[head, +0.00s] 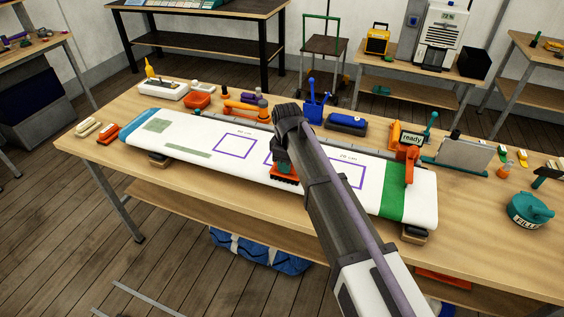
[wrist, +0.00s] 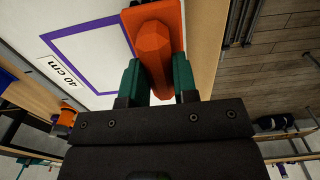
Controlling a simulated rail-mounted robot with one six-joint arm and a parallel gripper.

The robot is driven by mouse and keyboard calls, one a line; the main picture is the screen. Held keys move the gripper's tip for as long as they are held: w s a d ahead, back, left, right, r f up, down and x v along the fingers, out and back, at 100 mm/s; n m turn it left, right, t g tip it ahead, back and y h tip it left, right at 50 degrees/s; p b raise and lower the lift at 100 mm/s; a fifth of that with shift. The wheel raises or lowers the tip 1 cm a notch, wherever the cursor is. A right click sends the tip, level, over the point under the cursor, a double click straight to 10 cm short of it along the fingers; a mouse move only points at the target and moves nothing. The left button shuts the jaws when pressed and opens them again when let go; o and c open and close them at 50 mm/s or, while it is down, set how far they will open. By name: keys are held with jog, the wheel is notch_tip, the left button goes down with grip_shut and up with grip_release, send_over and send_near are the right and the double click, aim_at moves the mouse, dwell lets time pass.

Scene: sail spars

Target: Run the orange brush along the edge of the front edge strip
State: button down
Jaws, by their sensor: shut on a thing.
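My gripper (head: 284,165) is shut on the orange brush (head: 285,180), over the front part of the long white panel (head: 225,170) on the bench. In the wrist view the green fingers of my gripper (wrist: 157,80) clasp the brush's orange handle (wrist: 153,45) from both sides. The brush is close to the panel's front edge. I cannot tell whether its bristles touch the panel. I cannot make out a separate front edge strip; the panel's front edge is plain white, with a blue left end and a green band near the right end. My arm hides part of the panel.
The panel rests on low blocks on the wooden bench (head: 85,148). An orange clamp (head: 409,165) stands at the green band. A teal pot (head: 530,208) sits at the right.

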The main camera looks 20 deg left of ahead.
jog(key=shift+d, duration=1.45)
jog(key=shift+d, duration=1.45)
jog(key=shift+s, duration=0.1)
jog(key=shift+d, duration=1.45)
jog(key=shift+d, duration=1.5)
